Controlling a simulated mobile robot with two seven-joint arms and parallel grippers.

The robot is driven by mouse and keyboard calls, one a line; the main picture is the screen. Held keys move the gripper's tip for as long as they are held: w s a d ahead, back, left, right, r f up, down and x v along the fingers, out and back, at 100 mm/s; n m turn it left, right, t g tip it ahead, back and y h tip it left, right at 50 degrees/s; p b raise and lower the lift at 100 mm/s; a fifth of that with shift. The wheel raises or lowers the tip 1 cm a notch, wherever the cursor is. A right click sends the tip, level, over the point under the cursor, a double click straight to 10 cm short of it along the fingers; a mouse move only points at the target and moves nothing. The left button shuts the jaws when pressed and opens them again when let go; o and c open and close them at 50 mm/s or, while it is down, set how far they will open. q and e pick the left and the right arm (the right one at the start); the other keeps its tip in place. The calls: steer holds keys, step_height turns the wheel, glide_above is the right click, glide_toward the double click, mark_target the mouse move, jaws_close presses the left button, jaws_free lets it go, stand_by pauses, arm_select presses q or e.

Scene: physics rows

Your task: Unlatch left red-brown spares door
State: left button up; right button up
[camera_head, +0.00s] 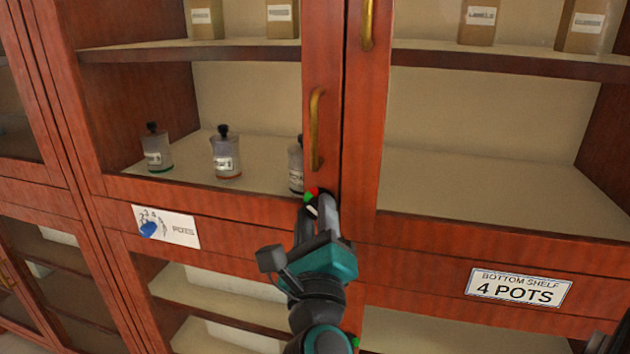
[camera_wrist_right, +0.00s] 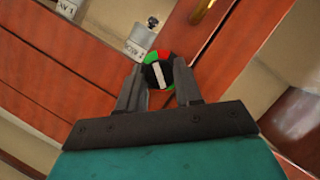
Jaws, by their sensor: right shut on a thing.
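The left red-brown glass-front door (camera_head: 322,90) stands at the middle of the head view, with a brass handle (camera_head: 315,130) on its right stile. At the foot of that stile is a round latch knob (camera_head: 311,195) with red, green and black sectors; the wrist view shows it with a white bar across it (camera_wrist_right: 159,76). My right gripper (camera_head: 316,208) is at the knob, its fingers on either side of it and shut on it. The fingers (camera_wrist_right: 158,92) hide part of the knob's edge. My left gripper is in neither view.
Stoppered jars (camera_head: 226,152) stand on the shelf behind the left door. The right door (camera_head: 368,120) has its own brass handle (camera_head: 367,25).

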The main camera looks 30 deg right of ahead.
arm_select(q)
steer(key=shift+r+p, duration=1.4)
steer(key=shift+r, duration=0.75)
arm_select(e)
steer(key=shift+d+r+n+g+y, duration=0.15)
steer(key=shift+n+y, duration=0.4)
steer(key=shift+n, duration=0.9)
steer(key=shift+a+f+n+g+y, duration=0.15)
steer(key=shift+n+y, duration=0.45)
steer(key=shift+n, duration=0.8)
steer(key=shift+d+r+n+g+y, duration=0.15)
steer(key=shift+n+y, duration=0.4)
steer(key=shift+n, duration=0.9)
steer(key=o, duration=1)
steer(key=shift+o, duration=0.2)
steer(key=shift+s, duration=0.1)
